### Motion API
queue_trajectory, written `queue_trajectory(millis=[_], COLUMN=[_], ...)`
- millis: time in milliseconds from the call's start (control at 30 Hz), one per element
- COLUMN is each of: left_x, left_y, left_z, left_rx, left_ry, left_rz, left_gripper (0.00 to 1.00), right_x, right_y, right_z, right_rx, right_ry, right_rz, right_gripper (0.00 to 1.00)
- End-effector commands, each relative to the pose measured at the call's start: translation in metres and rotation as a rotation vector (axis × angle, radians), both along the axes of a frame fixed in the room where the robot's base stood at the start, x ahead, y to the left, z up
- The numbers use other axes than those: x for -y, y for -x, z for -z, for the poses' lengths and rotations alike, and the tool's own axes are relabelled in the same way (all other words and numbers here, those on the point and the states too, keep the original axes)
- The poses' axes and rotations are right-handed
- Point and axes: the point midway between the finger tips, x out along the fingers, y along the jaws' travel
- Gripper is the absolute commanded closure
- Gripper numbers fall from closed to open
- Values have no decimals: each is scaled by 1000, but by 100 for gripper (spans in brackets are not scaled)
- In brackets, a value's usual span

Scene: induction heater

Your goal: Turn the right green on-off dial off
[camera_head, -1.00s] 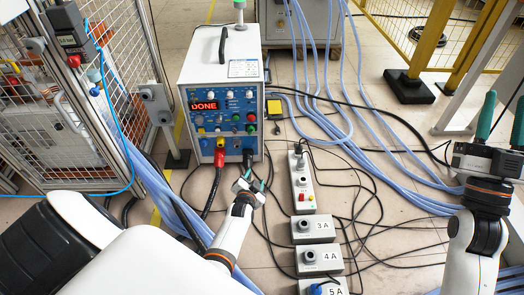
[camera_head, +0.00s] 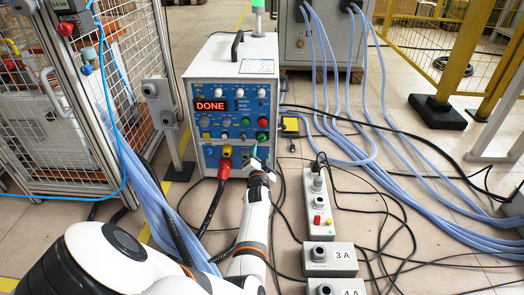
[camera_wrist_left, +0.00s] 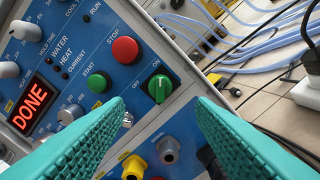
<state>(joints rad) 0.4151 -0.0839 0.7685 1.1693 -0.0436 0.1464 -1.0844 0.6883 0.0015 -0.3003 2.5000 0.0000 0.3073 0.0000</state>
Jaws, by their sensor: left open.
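The green on-off dial (camera_wrist_left: 160,88) sits on the blue front panel of the white heater box, with OFF and ON printed above it in the left wrist view. Its white mark runs roughly toward ON. The dial also shows small in the head view (camera_head: 262,137). My left gripper (camera_wrist_left: 159,103) is open, with its teal fingers on either side of the dial in that view. Nothing is between the fingers, and I cannot tell any contact. In the head view the left gripper (camera_head: 255,160) is just in front of the panel's lower right. My right gripper is not in view.
A red stop button (camera_wrist_left: 125,49) and a green start button (camera_wrist_left: 98,82) sit close to the dial. A red plug (camera_head: 224,168) with a thick cable is left of my gripper. A power strip (camera_head: 318,205) and cables lie on the floor to the right.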

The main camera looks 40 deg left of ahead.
Motion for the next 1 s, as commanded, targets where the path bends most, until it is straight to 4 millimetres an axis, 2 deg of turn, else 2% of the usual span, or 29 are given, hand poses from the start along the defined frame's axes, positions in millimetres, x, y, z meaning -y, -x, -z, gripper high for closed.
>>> queue_trajectory(millis=[33,100,300,467,733,767,1000], left_x=[-8,-17,-35,-41,-42,-42,-42], left_y=[-9,-19,-41,-49,-50,-50,-50], left_z=[6,6,4,2,1,1,1], left_rx=[5,2,1,-1,-1,-1,-1], left_ry=[-1,-1,0,1,1,1,1], left_rz=[-1,-1,-1,0,0,0,0], left_gripper=[50,50,50,50,50,51,90], right_x=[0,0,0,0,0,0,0], right_y=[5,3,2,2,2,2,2], right_z=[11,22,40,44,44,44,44], right_rx=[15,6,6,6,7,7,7], right_ry=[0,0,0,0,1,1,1], right_rz=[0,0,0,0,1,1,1], right_gripper=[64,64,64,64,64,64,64])
